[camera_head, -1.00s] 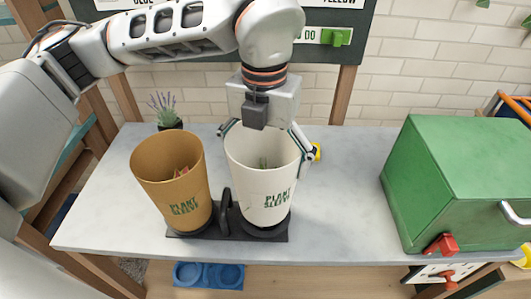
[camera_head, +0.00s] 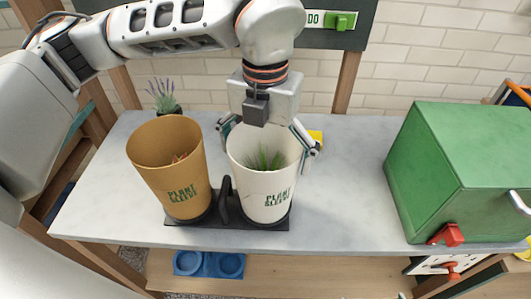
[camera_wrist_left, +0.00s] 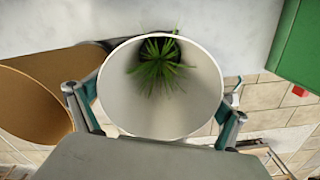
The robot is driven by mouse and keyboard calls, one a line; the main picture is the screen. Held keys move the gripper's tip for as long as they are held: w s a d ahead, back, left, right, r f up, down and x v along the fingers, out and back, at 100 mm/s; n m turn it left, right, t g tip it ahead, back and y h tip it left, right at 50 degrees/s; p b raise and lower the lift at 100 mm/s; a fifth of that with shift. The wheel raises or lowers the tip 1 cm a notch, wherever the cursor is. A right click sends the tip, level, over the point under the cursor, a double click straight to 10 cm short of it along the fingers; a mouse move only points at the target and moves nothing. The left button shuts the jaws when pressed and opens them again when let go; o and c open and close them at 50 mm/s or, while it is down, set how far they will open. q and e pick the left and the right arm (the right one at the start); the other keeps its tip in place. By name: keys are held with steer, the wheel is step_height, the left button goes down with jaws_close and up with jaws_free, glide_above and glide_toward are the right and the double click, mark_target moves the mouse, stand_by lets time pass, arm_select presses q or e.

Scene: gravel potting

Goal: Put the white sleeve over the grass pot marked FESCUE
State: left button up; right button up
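The white sleeve (camera_head: 258,192), marked PLANT SLEEVE, stands upright on the right place of a black double stand (camera_head: 230,222). Green grass (camera_head: 265,160) shows inside its open top, and also in the left wrist view (camera_wrist_left: 158,66). My left gripper (camera_head: 268,138) comes down from above, with one finger on each side of the sleeve's rim. The fingers look spread a little wider than the sleeve. My right gripper is not in view.
A tan sleeve (camera_head: 170,165) with a reddish-tipped plant inside stands on the stand's left place. A lavender pot (camera_head: 166,100) is behind it. A yellow item (camera_head: 315,136) lies behind my gripper. A green box (camera_head: 460,170) stands at right. The table between is clear.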

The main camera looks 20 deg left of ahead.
arm_select(q)
step_height(320, 180, up, 12)
stand_by(0.6)
stand_by(0.5)
